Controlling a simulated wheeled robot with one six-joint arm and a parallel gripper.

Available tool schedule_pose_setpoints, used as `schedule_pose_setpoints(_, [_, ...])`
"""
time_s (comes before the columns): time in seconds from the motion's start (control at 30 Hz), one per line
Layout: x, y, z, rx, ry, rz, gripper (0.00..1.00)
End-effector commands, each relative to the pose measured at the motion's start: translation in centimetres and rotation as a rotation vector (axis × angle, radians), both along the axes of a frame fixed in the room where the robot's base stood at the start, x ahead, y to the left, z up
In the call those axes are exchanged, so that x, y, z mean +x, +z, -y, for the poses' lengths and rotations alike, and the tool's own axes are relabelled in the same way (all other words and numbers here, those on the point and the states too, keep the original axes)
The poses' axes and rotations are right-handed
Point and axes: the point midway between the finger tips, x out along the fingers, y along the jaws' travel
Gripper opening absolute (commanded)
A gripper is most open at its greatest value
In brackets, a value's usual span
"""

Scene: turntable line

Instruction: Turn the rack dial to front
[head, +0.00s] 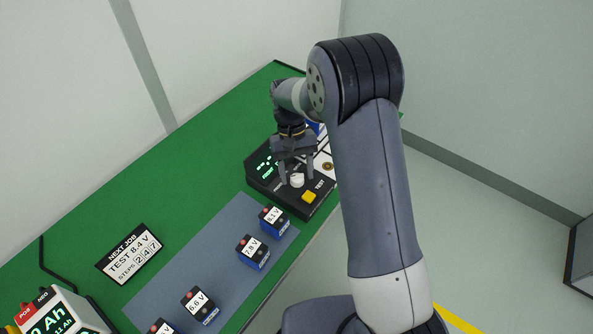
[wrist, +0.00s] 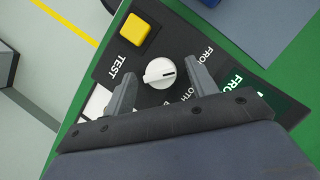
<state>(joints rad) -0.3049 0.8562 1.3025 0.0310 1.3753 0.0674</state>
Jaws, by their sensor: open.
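The rack dial is a white round knob (head: 297,181) on a black control panel (wrist: 182,38). In the wrist view the dial (wrist: 158,74) has a dark pointer mark toward the picture's right, roughly between a partly hidden label starting "FRO" and one ending "OTH". My gripper (head: 296,174) is open over the panel, pointing down. In the wrist view its fingers (wrist: 162,88) stand on either side of the dial, with gaps visible; contact cannot be seen. A green-lit display (wrist: 238,84) shows "FRO", the rest hidden by my gripper.
A yellow TEST button (head: 309,197) sits beside the dial, also in the wrist view (wrist: 134,30). Several blue batteries, one labelled 7.9 V (head: 253,252), stand on a grey mat (head: 165,292). A "TEST 8.4 V" sign (head: 129,254) lies left. Green table (head: 190,190) is clear behind.

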Motion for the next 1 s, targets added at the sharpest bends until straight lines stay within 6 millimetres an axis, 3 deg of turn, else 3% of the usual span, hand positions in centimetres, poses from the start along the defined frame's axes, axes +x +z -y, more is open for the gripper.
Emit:
schedule_pose_setpoints(0.17, [0.9, 1.9, -0.2, 0.001, 0.000, 0.005, 0.55])
schedule_pose_setpoints(0.4, [2.7, 6.4, -0.6, 0.001, 0.000, 0.005, 0.55])
schedule_pose_setpoints(0.6, [3.7, 9.0, -0.9, 0.000, 0.000, 0.002, 0.55])
schedule_pose_setpoints(1.0, [4.0, 9.9, -0.9, 0.000, 0.000, 0.000, 0.55])
